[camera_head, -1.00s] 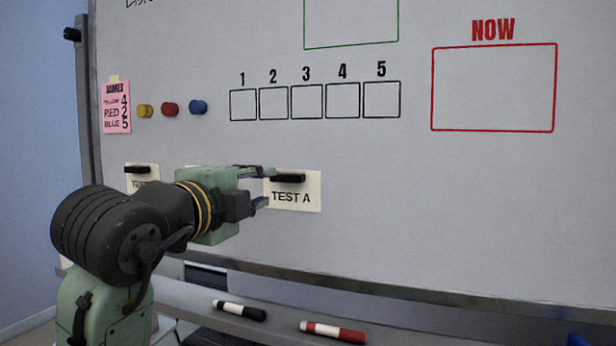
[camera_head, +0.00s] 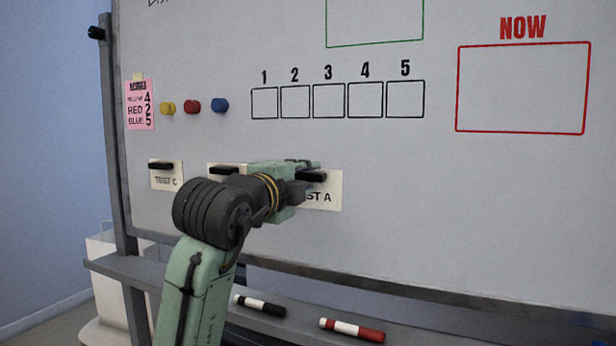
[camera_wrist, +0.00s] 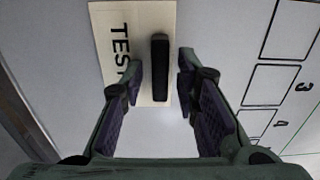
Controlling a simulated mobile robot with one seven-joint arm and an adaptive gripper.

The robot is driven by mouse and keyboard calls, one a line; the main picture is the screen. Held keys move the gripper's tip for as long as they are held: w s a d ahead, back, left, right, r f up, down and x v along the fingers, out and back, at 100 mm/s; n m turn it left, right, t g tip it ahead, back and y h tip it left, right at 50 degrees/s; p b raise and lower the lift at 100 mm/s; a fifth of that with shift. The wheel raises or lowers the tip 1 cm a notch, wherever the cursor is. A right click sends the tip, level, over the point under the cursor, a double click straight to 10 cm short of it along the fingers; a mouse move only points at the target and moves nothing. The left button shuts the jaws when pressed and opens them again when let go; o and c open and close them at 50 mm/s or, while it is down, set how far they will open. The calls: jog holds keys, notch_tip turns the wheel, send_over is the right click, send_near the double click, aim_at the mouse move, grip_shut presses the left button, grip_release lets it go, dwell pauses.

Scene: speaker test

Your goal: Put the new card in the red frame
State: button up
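The red frame (camera_head: 522,131) under the word NOW is drawn at the upper right of the whiteboard and is empty. The TEST A card (camera_head: 327,204) hangs low on the board with a black bar magnet (camera_head: 312,176) across its top. A TEST C card (camera_head: 166,182) hangs at the left. A card between them (camera_head: 222,182) is mostly hidden by my arm. My gripper (camera_head: 316,177) is at the TEST A card. In the wrist view, my gripper's fingers (camera_wrist: 160,78) are open on either side of the black magnet (camera_wrist: 160,70), with gaps at both sides.
Numbered boxes (camera_head: 328,118) are drawn above the cards. Yellow (camera_head: 168,107), red (camera_head: 192,105) and blue (camera_head: 220,105) magnets sit beside a pink scores note (camera_head: 139,106). Black (camera_head: 260,305) and red (camera_head: 352,330) markers lie on the ledge below.

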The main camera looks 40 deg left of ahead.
grip_shut()
dwell(1.0)
